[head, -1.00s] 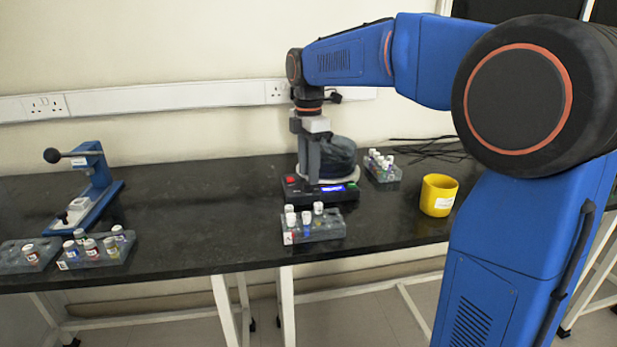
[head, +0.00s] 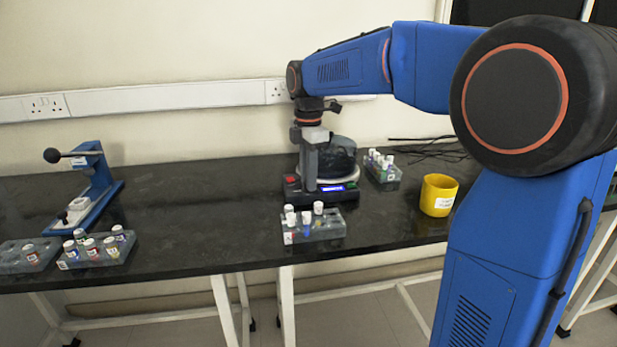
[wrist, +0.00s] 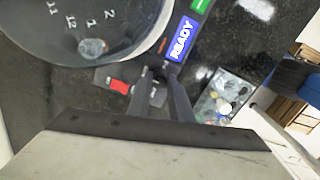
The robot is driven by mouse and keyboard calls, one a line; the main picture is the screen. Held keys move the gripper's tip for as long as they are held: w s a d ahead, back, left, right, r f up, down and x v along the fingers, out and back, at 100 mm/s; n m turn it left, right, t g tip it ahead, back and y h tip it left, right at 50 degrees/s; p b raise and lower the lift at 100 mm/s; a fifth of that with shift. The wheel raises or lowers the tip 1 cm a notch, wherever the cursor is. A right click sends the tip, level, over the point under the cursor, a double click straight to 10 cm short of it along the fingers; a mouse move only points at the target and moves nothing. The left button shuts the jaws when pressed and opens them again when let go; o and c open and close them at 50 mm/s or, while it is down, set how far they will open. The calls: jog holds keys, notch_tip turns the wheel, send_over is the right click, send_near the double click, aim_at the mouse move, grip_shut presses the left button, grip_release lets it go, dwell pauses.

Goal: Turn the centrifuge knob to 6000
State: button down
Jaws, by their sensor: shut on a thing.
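The centrifuge (head: 337,158) stands on the black bench, with a dark rounded body and a black front panel. In the wrist view its numbered rotor bowl (wrist: 85,25) is at the upper left. Its lit blue display (wrist: 183,39) reads READY. A red switch (wrist: 119,87) sits on the panel left of my fingers. My gripper (wrist: 162,75) points down at the panel between the red switch and the display. It is shut on the knob (wrist: 161,72), which is mostly hidden between the fingertips. The knob's setting cannot be read.
A tube rack (head: 325,230) stands close in front of the centrifuge, and another rack (head: 384,175) is to its right. A yellow cup (head: 438,194) stands further right. A blue press (head: 90,185) and more racks are at the left. The bench middle-left is clear.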

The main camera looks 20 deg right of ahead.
jog(key=shift+m, duration=0.3)
jog(key=m, duration=0.3)
jog(key=shift+m, duration=0.3)
jog(key=m, duration=0.4)
jog(key=shift+s+m, duration=0.1)
jog(key=shift+m, duration=0.2)
jog(key=m, duration=0.4)
jog(key=shift+a+m, duration=0.1)
jog(key=shift+m, duration=2.4)
jog(key=shift+r, duration=0.1)
jog(key=c, duration=1.6)
grip_release()
